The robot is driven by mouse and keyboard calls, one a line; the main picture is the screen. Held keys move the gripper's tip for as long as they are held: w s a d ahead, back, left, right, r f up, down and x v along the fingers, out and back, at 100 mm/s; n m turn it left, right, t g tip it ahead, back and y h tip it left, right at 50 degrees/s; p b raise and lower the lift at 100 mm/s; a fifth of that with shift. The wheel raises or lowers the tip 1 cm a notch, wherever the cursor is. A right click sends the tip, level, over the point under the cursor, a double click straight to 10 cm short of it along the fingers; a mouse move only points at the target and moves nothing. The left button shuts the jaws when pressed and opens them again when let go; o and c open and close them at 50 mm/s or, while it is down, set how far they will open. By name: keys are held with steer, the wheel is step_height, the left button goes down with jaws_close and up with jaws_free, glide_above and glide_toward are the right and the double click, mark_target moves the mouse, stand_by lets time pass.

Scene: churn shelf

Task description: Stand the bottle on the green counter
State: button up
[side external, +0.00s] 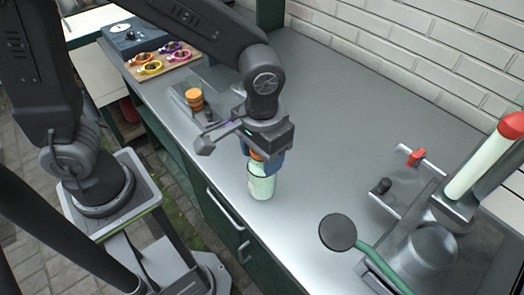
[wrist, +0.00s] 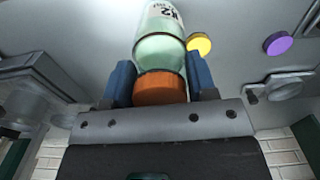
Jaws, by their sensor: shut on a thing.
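The bottle (side external: 262,187) is pale green with an orange-brown cap and hangs roughly upright below my gripper (side external: 263,159) in the side view. My gripper is shut on the cap end, its blue fingers on either side. In the wrist view the cap (wrist: 160,87) lies between the fingers and the bottle body (wrist: 158,48), with dark lettering, extends beyond them. The counter (side external: 320,100) has a grey metal top and dark green front. The bottle is over its front part; I cannot tell whether its base touches.
An orange stacked item (side external: 194,99) stands on a plate to the left. A board with colored rings (side external: 163,58) lies at the back left. A fixture with a red-capped pale tube (side external: 482,165) and a dark round disc (side external: 338,232) are at right. The middle counter is clear.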

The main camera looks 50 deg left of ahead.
steer(key=shift+f, duration=0.3)
stand_by(0.4)
steer(key=o, duration=1.1)
steer(key=shift+c, duration=1.1)
steer(key=shift+r, duration=4)
